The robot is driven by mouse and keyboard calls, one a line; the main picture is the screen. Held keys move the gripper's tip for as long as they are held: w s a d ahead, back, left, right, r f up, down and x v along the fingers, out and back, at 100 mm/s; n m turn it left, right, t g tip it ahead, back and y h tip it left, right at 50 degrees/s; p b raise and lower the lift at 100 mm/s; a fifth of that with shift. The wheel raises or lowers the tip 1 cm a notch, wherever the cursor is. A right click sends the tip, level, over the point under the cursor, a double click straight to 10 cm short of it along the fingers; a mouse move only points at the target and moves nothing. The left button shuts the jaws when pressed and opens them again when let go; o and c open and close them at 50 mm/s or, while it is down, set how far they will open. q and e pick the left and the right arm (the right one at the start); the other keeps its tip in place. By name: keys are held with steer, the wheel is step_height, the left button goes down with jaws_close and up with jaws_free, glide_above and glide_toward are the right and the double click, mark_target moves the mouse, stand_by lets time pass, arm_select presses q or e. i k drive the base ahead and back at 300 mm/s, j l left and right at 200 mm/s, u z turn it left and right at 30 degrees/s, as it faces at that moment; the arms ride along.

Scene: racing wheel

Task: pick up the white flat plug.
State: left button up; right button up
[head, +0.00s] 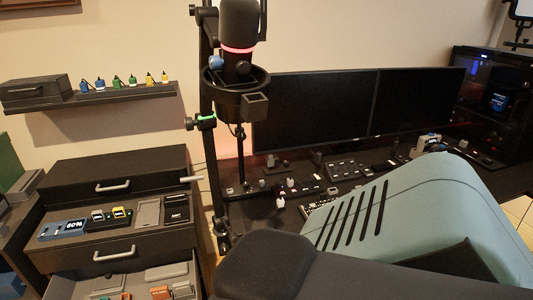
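I cannot make out a white flat plug with certainty. A small white item (281,202) and another small pale item (290,182) sit on the dark desk below the monitors, too small to identify. Several small plug-like pieces in blue, green and yellow, such as a yellow one (165,77), stand on the wall shelf (130,91) at the upper left. Neither of my grippers shows in the head view.
A dark drawer cabinet (110,172) with an open lower drawer stands at the left. A microphone (239,22) on a black stand rises in the middle. A teal slotted seat-like shape (420,195) and a dark padded shape (265,262) block the front of the desk.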

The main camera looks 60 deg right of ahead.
mark_target(281, 203)
steer(key=k+l+u, duration=0.25)
steer(key=l, duration=0.15)
steer(key=k+l+u, duration=0.2)
steer(key=l, duration=0.2)
steer(key=k+l+u, duration=0.15)
steer(key=k+l, duration=0.35)
steer(key=l, duration=0.25)
steer(key=k+l+u, duration=0.1)
steer(key=k+l, duration=0.45)
steer(key=l, duration=0.15)
